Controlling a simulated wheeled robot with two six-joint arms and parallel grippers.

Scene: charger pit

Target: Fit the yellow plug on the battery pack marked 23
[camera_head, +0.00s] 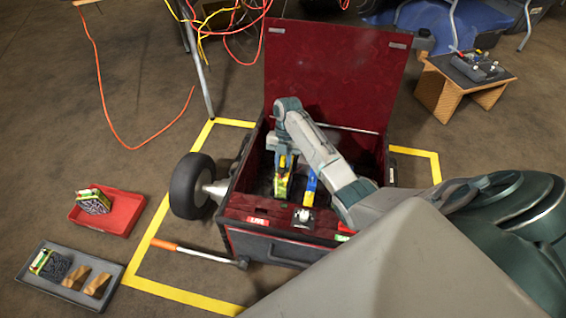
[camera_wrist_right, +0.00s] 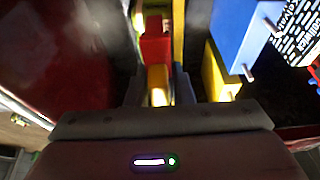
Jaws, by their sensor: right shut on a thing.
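The arm reaching into the red wheeled chest (camera_head: 335,58) is my right one. Its gripper (camera_head: 283,160) points down inside, beside a yellow-green thing (camera_head: 281,188) at its tips. In the right wrist view the gripper (camera_wrist_right: 158,92) is shut on a small yellow piece, which I take as the yellow plug (camera_wrist_right: 157,78). A red block (camera_wrist_right: 155,42) sits just beyond it. A blue and yellow pack (camera_wrist_right: 236,45) with metal pins stands to the right; it also shows in the head view (camera_head: 310,182). I cannot read a 23 on any pack. My left gripper is out of view.
A red tray (camera_head: 122,222) with a pack and a grey tray (camera_head: 30,275) with a pack and wooden blocks lie on the floor at left. A wooden stand (camera_head: 432,93) is at right. An orange-handled bar (camera_head: 195,250) lies before the chest. Loose cables hang at the top.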

